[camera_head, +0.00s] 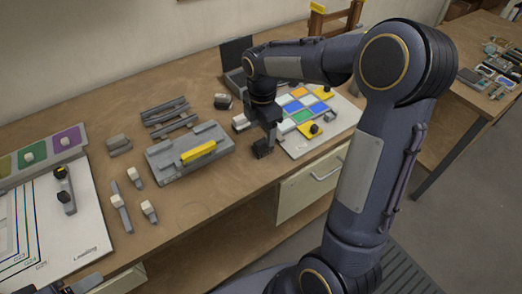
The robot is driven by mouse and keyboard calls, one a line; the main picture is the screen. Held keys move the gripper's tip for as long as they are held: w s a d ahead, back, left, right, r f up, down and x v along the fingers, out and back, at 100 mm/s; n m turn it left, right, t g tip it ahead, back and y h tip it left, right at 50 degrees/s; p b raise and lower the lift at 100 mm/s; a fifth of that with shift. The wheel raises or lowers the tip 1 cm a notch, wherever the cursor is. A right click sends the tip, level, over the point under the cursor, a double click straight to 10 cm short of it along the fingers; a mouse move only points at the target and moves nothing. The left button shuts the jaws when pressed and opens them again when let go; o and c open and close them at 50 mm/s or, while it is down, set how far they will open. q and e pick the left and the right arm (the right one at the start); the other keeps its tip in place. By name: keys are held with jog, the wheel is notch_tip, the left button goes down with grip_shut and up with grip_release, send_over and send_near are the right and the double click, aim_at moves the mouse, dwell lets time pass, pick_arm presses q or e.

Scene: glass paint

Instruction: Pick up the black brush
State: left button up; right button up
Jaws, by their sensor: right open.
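My right gripper (254,136) is open and points down over the table, between the grey case and the coloured tile board. I see nothing between its fingers. A dark brush-like piece (66,200) lies on the white panel at the left; it may be the black brush, but I cannot tell for sure. It is far to the left of my right gripper. Several grey brushes with pale tops, one of them long (122,212), lie on the wood nearby. Grey parts at the bottom left edge may be my left gripper, cut off by the frame.
A grey case (168,166) with a yellow handle (198,152) sits mid-table. The tile board (345,112) is at the right, with an open dark box (236,52) behind it. Grey rods (166,112) lie at the back. Bare wood (205,205) shows in front of the case.

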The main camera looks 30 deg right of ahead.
aim_at(263, 140)
notch_tip(263, 140, down, 6)
jog(key=shift+w+d+f+p, duration=0.1)
jog(key=shift+d+p, duration=0.05)
jog(key=shift+p, duration=0.35)
jog(key=c, duration=1.1)
